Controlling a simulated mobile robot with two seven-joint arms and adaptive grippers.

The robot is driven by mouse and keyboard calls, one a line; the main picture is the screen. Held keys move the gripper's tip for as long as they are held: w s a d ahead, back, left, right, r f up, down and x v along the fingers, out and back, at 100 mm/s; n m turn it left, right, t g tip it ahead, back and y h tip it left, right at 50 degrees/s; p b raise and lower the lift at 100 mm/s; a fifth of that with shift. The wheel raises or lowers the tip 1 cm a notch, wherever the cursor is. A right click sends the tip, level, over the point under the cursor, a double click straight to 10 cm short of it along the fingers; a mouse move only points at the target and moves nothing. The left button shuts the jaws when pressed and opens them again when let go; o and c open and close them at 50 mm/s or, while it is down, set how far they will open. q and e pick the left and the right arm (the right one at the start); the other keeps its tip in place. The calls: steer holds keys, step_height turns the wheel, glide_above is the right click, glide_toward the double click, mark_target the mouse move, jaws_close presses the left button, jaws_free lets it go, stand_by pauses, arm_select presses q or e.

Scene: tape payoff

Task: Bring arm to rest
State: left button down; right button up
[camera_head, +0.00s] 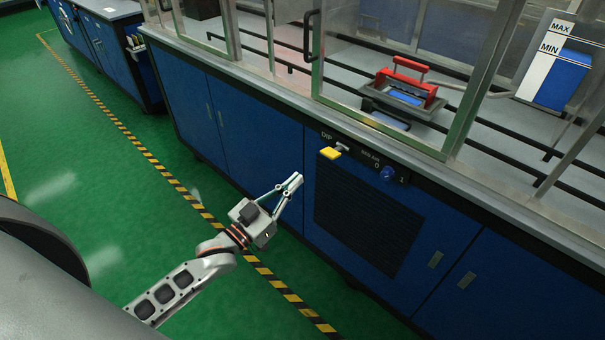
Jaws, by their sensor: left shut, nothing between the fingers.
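My left gripper (293,184) shows near the middle of the head view, at the end of my left arm, which comes in from the lower left. Its fingers are shut with nothing between them. In the picture it lies in front of the blue cabinet (253,133), below and left of a yellow handle (330,153) marked DIP. A gap shows between the fingertips and that handle. My right gripper is not in view.
A blue knob (387,173) sits right of the yellow handle. Behind glass, a red-handled frame (406,86) stands on the worktop, near a MAX/MIN level gauge (560,75). A dark vent (366,222) is below. Green floor (95,190) with striped tape is clear at left.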

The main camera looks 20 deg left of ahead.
arm_select(q)
steer(key=shift+s, duration=0.2)
stand_by(0.4)
steer(key=s+d+f+g+y+p, duration=0.2)
steer(key=s+f+g, duration=0.6)
steer(key=s+f, duration=1.2)
steer(key=shift+s+d+f+g+y, duration=0.3)
steer(key=shift+s+d+g+y, duration=0.1)
steer(key=shift+s+d+y, duration=0.7)
steer(key=shift+w, duration=0.2)
